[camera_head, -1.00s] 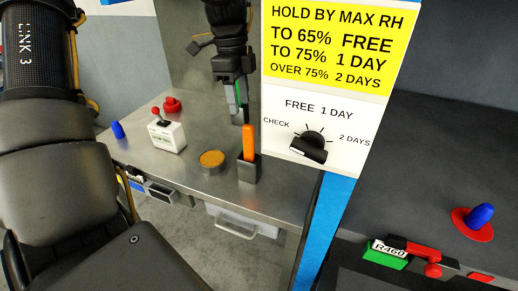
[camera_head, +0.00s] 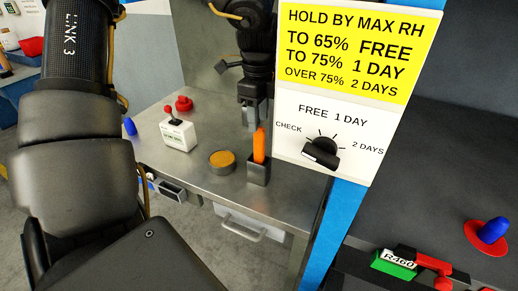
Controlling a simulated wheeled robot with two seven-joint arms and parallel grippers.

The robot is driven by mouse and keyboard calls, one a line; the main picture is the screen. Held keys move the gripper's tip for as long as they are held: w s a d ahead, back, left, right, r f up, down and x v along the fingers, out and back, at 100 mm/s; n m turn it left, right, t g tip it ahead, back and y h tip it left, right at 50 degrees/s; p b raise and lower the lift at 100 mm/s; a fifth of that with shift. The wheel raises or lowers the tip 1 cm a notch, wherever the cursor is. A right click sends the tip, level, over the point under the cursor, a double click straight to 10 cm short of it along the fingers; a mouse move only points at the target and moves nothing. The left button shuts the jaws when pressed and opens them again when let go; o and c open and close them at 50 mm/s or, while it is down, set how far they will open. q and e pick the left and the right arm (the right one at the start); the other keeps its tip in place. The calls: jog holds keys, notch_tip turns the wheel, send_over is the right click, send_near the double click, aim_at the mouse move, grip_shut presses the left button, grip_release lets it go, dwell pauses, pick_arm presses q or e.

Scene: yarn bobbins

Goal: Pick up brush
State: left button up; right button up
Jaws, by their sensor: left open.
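An orange upright handle (camera_head: 259,146), which looks like the brush, stands in a small dark square holder (camera_head: 258,172) on the metal bench. Its lower end is hidden inside the holder. My left gripper (camera_head: 251,118) is open and points down, just above and slightly left of the handle's top in the camera_head view. Nothing shows between its fingers. Whether a finger touches the handle cannot be told. My right gripper is not in view.
On the metal bench (camera_head: 205,182) stand a round tan-topped dish (camera_head: 222,160), a white box with a red-knobbed lever (camera_head: 179,136), a red knob (camera_head: 184,104) and a blue peg (camera_head: 130,126). A white and yellow sign panel (camera_head: 345,110) stands close right of the holder.

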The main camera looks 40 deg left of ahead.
aim_at(259, 128)
pick_arm(q)
notch_tip(259, 128, down, 5)
jog(key=shift+w+r+p, duration=0.1)
jog(key=shift+w+p, duration=0.05)
jog(key=shift+p, duration=0.75)
jog(key=shift+c, duration=0.6)
grip_shut()
jog(key=shift+r, duration=0.15)
